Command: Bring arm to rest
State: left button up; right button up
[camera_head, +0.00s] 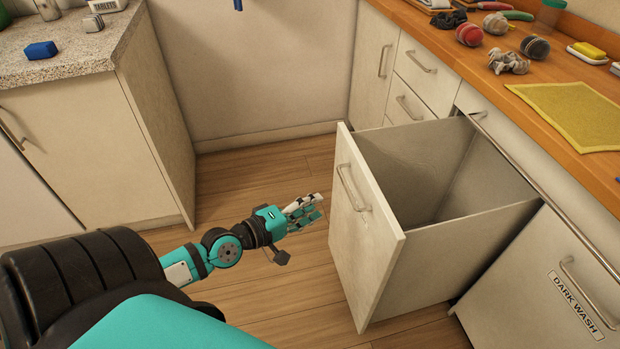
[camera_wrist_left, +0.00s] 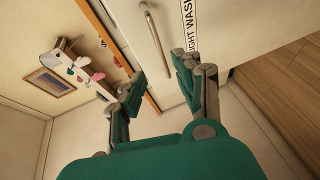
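My left arm comes in from the left in the head view. Its gripper (camera_head: 304,212) is just left of the front panel of a pulled-out drawer (camera_head: 372,240), apart from its handle (camera_head: 352,187). In the left wrist view the two fingers of the left gripper (camera_wrist_left: 157,88) are spread with nothing between them. Beyond them is a pale front with a metal handle (camera_wrist_left: 157,42) and a label reading in part "IGHT WASH" (camera_wrist_left: 190,28). My right gripper is in neither view.
The open drawer looks empty. A wooden counter (camera_head: 470,68) holds balls, a yellow cloth (camera_head: 572,113) and other items. A "DARK WASH" front (camera_head: 545,290) is at lower right. A stone-topped cabinet (camera_head: 110,150) stands left. Wooden floor (camera_head: 265,180) between them is clear.

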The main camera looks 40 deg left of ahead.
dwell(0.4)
